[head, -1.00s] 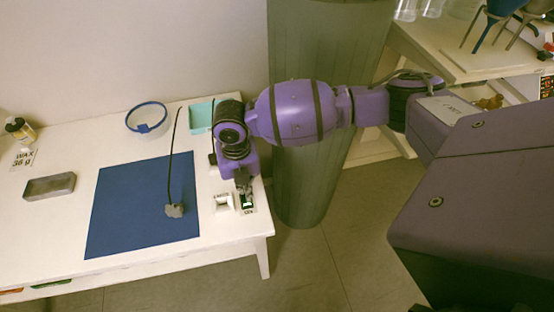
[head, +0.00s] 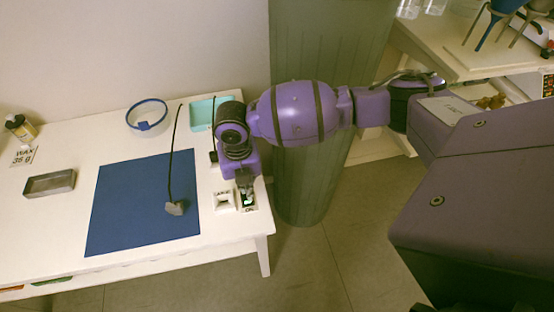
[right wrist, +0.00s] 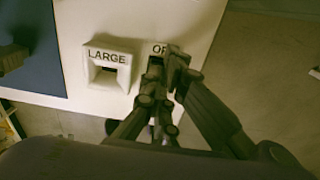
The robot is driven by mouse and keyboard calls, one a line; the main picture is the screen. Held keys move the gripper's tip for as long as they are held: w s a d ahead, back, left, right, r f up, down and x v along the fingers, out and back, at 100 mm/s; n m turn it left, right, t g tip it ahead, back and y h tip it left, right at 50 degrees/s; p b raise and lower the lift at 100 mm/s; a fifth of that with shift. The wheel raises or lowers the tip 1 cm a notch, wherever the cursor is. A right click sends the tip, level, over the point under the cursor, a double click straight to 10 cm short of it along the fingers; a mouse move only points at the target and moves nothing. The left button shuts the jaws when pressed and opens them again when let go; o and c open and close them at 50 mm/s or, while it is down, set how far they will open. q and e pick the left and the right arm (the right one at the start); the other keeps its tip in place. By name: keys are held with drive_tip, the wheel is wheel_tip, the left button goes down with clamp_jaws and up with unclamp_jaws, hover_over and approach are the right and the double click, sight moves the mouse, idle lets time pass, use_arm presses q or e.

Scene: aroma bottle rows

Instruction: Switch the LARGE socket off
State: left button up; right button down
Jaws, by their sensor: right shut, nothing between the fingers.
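The white socket labelled LARGE (right wrist: 108,62) is a square frame with a dark opening, near the right end of the table. It also shows in the head view (head: 223,200). Just right of it is a switch (head: 248,201) with a small green patch and a label at its front edge that seems to read ON. My right gripper (right wrist: 177,58) is shut and empty, with its fingertips over the switch. The fingers hide much of the switch and part of its far label, which starts with "OF". I cannot tell whether they touch it. My left gripper is out of view.
A grey plug (head: 175,208) on a black cord lies on the blue mat (head: 130,215). A teal tray (head: 203,112), a blue-rimmed bowl (head: 147,118) and a grey metal tray (head: 50,183) stand on the table. A green bin (head: 315,190) stands beside the table's right end.

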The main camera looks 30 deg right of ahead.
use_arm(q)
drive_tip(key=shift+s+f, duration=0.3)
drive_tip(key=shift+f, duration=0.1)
use_arm(e)
drive_tip(key=shift+f, duration=0.65)
drive_tip(key=shift+w+r+p, duration=0.1)
drive_tip(key=shift+r+p, duration=1.65)
drive_tip(key=shift+r, duration=1.85)
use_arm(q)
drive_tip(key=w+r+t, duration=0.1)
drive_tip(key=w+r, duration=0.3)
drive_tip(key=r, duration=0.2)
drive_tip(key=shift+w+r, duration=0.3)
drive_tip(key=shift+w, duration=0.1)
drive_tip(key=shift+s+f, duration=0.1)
use_arm(e)
drive_tip(key=shift+f, duration=0.1)
